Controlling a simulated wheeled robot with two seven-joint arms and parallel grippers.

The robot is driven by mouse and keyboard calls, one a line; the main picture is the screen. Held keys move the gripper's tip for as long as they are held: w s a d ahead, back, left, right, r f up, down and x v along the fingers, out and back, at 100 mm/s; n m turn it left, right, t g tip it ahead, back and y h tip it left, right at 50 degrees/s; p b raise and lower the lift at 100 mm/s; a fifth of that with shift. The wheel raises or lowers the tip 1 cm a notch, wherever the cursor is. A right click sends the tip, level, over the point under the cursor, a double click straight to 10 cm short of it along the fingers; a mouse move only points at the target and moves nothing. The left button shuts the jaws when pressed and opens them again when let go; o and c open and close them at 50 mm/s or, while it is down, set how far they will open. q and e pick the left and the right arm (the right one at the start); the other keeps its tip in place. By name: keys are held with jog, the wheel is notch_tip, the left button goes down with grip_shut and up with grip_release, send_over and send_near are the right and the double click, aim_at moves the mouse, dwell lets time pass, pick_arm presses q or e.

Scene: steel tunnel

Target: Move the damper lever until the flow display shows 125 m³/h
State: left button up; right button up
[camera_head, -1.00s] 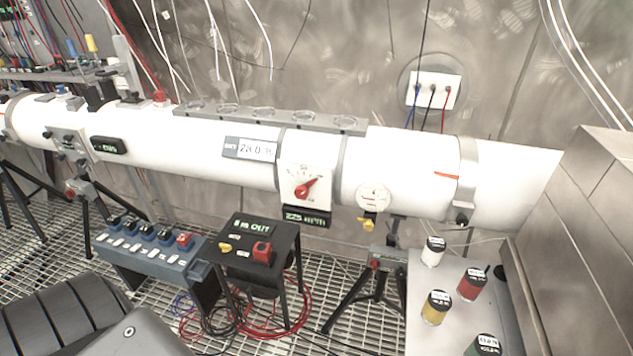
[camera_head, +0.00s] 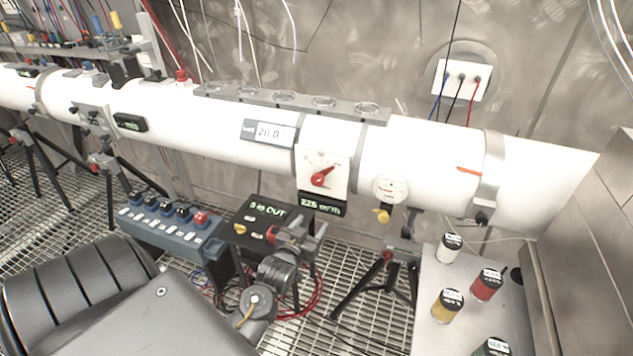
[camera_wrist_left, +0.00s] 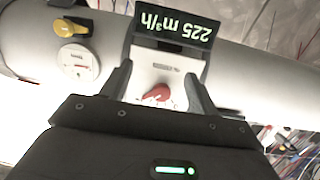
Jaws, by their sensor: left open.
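The red damper lever (camera_head: 322,177) sits on a white square plate on the front of the white pipe. Its pointer tilts up to the right in the head view. Below the plate, the black flow display (camera_head: 322,205) reads 225 m³/h; it shows upside down in the wrist view (camera_wrist_left: 172,32). My left gripper (camera_head: 308,228) is open and empty, below and in front of the display in the head view. In the left wrist view the red lever (camera_wrist_left: 157,93) shows between the two spread fingers (camera_wrist_left: 157,78), apart from them. My right gripper is not in view.
A round gauge (camera_head: 390,188) with a yellow knob (camera_head: 382,215) hangs right of the lever. A black box (camera_head: 262,212) and a blue switch box (camera_head: 165,228) stand left of my gripper. Several small jars stand on a grey table (camera_head: 432,270) at right.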

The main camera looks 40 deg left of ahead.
pick_arm(q)
jog(key=t+y, duration=0.1)
jog(key=t, duration=0.1)
send_near(317, 181)
jog(key=shift+n, duration=0.3)
jog(key=p+x, duration=0.2)
jog(key=x, duration=0.7)
jog(key=shift+s+r+p, duration=0.1)
jog(key=shift+r+p, duration=0.05)
jog(key=shift+p, duration=0.15)
jog(key=shift+w+a, duration=0.25)
jog(key=shift+w, duration=0.3)
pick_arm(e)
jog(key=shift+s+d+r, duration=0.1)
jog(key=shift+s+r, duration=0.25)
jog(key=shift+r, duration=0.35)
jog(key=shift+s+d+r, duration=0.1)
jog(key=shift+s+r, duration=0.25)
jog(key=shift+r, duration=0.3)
pick_arm(q)
jog(key=c, duration=1)
jog(key=shift+o, duration=0.2)
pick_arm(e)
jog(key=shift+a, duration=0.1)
